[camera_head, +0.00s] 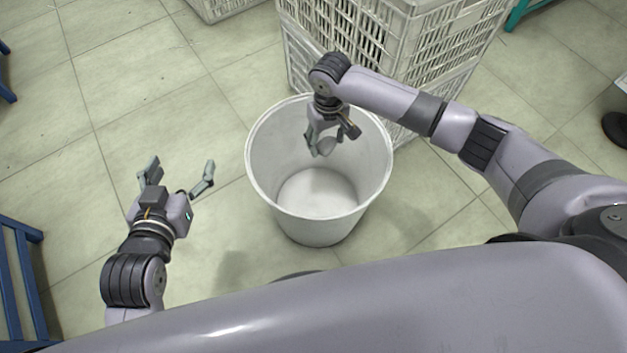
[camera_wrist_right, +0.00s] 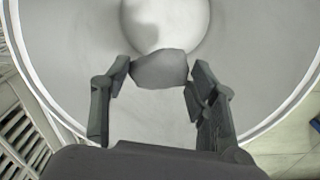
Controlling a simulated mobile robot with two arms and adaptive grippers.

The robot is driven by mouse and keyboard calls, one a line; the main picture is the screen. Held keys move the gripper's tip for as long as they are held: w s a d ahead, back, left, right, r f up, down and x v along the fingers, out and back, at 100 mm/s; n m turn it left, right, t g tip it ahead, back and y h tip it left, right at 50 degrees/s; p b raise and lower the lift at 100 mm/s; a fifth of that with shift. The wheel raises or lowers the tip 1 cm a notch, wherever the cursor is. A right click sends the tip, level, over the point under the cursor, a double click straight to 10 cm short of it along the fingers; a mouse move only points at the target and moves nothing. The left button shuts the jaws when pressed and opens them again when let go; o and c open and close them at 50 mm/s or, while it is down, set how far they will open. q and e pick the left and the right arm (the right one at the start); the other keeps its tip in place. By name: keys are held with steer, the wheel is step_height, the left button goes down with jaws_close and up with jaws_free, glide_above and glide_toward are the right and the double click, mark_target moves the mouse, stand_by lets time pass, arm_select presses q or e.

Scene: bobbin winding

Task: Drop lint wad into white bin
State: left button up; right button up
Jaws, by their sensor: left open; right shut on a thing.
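The white bin (camera_head: 262,192) stands on the tiled floor in the middle of the head view, open at the top. My right gripper (camera_head: 324,152) is over the bin's opening and points down. In the right wrist view it is shut on a grey lint wad (camera_wrist_right: 159,69), held between its fingertips with the bin floor (camera_wrist_right: 190,25) behind it. In the head view the lint wad (camera_head: 327,147) shows only as a small pale patch between the fingers. My left gripper (camera_head: 180,176) is open and empty, left of the bin above the floor.
White plastic crates (camera_head: 430,50) are stacked right behind the bin. Another crate (camera_head: 222,8) is at the top edge. A blue frame (camera_head: 15,285) stands at the lower left. The floor (camera_head: 130,80) left of the bin is clear.

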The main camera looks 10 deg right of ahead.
steer(key=o, duration=0.8)
step_height(320, 180, up, 12)
stand_by(0.4)
stand_by(0.4)
